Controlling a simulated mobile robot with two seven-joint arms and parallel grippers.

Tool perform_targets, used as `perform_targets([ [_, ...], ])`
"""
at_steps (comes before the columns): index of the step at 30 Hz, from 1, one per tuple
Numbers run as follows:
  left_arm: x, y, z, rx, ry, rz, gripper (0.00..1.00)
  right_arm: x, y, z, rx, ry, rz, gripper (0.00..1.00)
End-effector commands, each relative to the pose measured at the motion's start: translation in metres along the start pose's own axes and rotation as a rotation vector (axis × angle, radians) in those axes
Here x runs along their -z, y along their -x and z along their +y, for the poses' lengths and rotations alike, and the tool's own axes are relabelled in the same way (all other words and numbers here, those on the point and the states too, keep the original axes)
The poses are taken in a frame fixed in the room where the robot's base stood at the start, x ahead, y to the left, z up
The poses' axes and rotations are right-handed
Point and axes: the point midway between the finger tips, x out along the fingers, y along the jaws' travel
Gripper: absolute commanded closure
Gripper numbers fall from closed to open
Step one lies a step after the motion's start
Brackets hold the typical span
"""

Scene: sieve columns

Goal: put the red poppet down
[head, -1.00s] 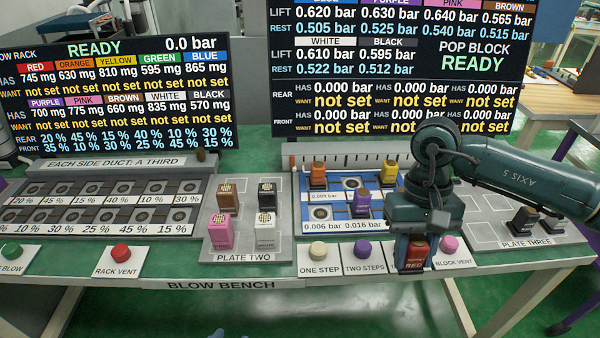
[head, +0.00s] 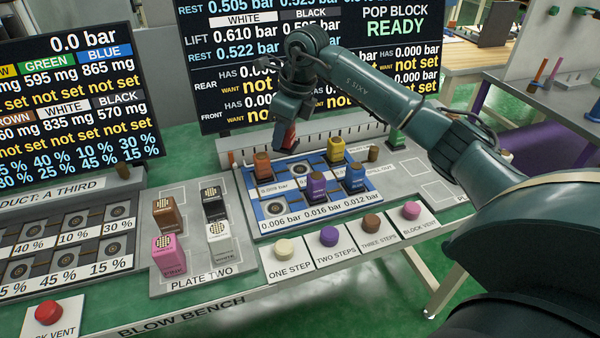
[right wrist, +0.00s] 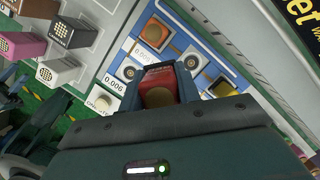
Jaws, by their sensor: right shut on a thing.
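My right gripper (head: 290,118) is shut on the red poppet (head: 287,136) and holds it above the rear edge of the blue pop block (head: 262,192). The red poppet also shows between the jaws in the right wrist view (right wrist: 158,90). On the block, the orange poppet (head: 262,165) is rear left and the yellow poppet (head: 335,149) rear right. The purple poppet (head: 317,187) and blue poppet (head: 355,179) are in the front row. The rear middle socket (head: 299,169) and front left socket (head: 275,208) look empty.
Push buttons (head: 328,237) line the bench front. A green poppet (head: 397,138) stands at the right. A display (head: 220,60) rises behind the block.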

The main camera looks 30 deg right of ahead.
Motion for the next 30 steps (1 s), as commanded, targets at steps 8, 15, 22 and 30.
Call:
perform_targets([
  [8, 0.000, -0.003, -0.002, 0.000, 0.012, 0.026, 0.64, 0.010, 0.001, -0.049, 0.182, -0.658, 0.001, 0.94],
  [15, 0.001, -0.003, -0.002, -0.001, 0.017, 0.032, 0.64, 0.019, -0.012, -0.062, 0.234, -0.847, 0.005, 0.94],
  [22, -0.001, -0.002, -0.002, 0.001, 0.016, 0.029, 0.64, 0.030, -0.051, -0.062, 0.234, -0.850, 0.006, 0.94],
  [30, -0.002, -0.002, -0.002, 0.003, 0.015, 0.029, 0.64, 0.036, -0.074, -0.061, 0.233, -0.848, 0.005, 0.94],
])
